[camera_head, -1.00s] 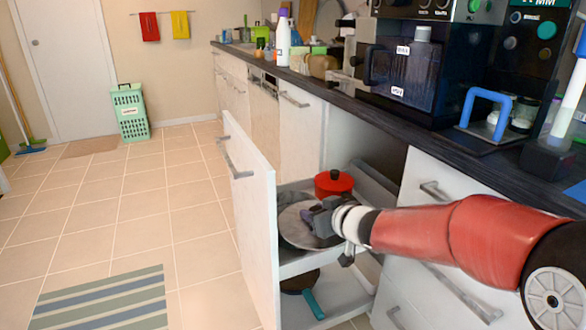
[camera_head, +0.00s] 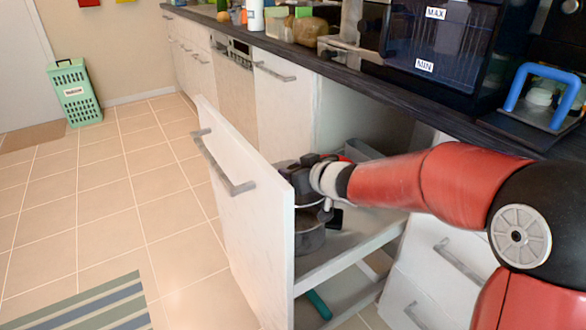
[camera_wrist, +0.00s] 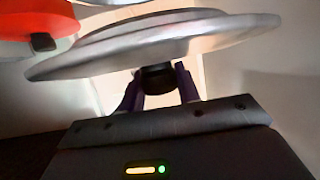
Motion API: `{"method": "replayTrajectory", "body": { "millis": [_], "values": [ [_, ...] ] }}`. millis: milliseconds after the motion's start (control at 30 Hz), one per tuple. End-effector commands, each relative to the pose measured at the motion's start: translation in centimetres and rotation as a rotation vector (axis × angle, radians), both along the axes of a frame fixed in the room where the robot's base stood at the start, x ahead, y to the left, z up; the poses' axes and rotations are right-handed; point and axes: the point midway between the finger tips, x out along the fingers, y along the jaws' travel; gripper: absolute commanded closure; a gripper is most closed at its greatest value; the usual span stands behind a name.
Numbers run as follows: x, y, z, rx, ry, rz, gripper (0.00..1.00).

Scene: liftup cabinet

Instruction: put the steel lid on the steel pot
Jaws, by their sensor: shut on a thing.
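The steel pot (camera_head: 309,241) stands in the pulled-out drawer, behind the white drawer front in the head view. My gripper (camera_head: 306,172) is above the pot. In the wrist view my gripper (camera_wrist: 158,84) is shut on the dark knob of the steel lid (camera_wrist: 190,45), with purple fingertips on either side of it. The lid is a wide silver disc, tilted in that view. In the head view the lid is largely hidden by my gripper and the drawer front, and I cannot tell its exact gap to the pot rim.
The red pot shows beside the lid in the wrist view (camera_wrist: 28,25) and is mostly hidden behind my gripper in the head view. The open drawer front (camera_head: 245,215) stands close left of the pot. The dark countertop (camera_head: 400,95) runs behind, carrying an oven.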

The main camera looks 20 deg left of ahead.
Motion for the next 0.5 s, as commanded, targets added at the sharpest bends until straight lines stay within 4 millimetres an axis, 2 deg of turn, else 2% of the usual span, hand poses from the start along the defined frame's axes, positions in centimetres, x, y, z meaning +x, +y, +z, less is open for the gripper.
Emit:
{"method": "replayTrajectory", "body": {
  "millis": [367,500],
  "values": [
    [-0.03,-0.07,0.08,-0.002,-0.002,-0.002,0.94],
    [-0.06,-0.07,-0.47,-0.003,-0.003,-0.002,0.94]
  ]
}}
